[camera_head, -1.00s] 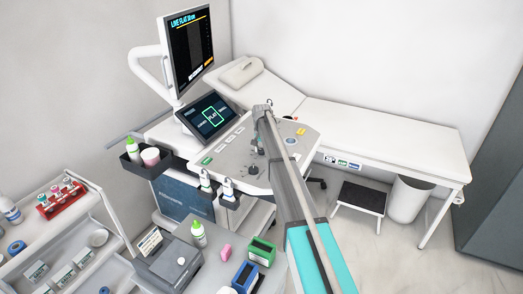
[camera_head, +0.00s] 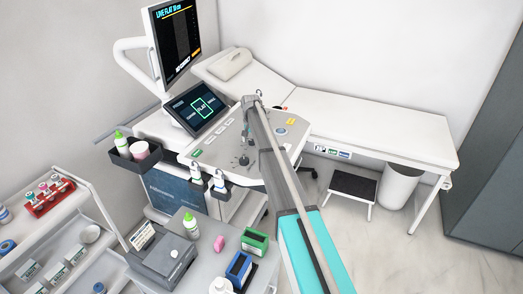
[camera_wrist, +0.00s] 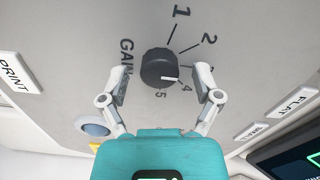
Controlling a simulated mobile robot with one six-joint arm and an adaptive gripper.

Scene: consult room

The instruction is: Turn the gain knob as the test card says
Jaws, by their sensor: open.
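The gain knob (camera_wrist: 158,68) is dark and round in the wrist view, with a white pointer mark aimed near the printed 4. The numbers 1, 2, 4 and 5 and the word GAIN are printed around it; my right finger seems to cover the 3. My gripper (camera_wrist: 160,83) is open, with one finger on each side of the knob and a gap visible at both sides. In the head view my gripper (camera_head: 246,126) is small above the console (camera_head: 215,148). A small white card (camera_head: 141,236) stands on the cart; its text is too small to read.
The monitor (camera_head: 173,40) and the touch screen (camera_head: 196,109) stand behind the console. PRINT (camera_wrist: 14,76) and FLAT (camera_wrist: 292,104) keys flank the knob in the wrist view. Bottles (camera_head: 196,173) hang at the console's front. An exam bed (camera_head: 370,125) is to the right.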

